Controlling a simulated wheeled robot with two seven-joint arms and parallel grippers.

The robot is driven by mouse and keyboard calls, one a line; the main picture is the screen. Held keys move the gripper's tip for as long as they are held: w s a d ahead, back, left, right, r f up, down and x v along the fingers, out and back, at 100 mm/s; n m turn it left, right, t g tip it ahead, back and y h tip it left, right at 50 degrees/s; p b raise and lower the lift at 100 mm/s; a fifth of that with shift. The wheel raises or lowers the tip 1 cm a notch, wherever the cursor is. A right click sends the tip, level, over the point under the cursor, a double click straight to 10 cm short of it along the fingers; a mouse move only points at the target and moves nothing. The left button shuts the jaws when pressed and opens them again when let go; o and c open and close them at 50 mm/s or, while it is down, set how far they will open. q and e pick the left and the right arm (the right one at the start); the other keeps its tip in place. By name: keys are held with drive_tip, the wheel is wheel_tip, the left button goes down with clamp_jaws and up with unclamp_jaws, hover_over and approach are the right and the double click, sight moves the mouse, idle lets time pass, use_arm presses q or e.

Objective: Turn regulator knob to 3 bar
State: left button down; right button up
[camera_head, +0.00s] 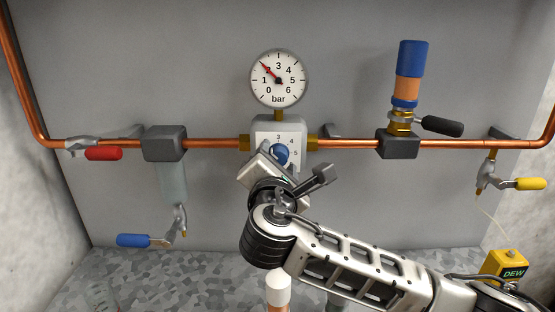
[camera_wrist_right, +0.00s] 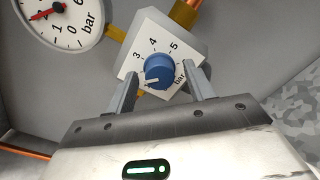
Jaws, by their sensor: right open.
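The regulator (camera_head: 290,128) has a white dial face and a blue knob (camera_head: 280,152). The knob also shows in the right wrist view (camera_wrist_right: 160,68), where its white mark points to the lower left, away from the 3, 4 and 5. The round gauge (camera_head: 279,78) above has a red needle pointing to the upper left, around the 2 position. My right gripper (camera_wrist_right: 161,76) is open, its two fingers on either side of the knob in the wrist view. I cannot tell whether they touch it. My left gripper is not in view.
A copper pipe (camera_head: 215,143) runs across the grey wall through the regulator. A red-handled valve (camera_head: 103,153), blue-handled valve (camera_head: 133,240) and clear filter bowl (camera_head: 173,183) are at left. A blue-and-orange cylinder (camera_head: 410,75), black handle (camera_head: 442,126), yellow handle (camera_head: 529,184) and yellow DEW box (camera_head: 505,265) are at right.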

drive_tip(key=c, duration=1)
drive_tip(key=shift+o, duration=0.2)
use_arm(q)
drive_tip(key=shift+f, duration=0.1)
use_arm(e)
drive_tip(key=shift+m, duration=0.3)
use_arm(q)
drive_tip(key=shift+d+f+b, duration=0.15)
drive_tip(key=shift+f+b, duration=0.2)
drive_tip(key=shift+b, duration=0.55)
use_arm(e)
drive_tip(key=shift+m, duration=4)
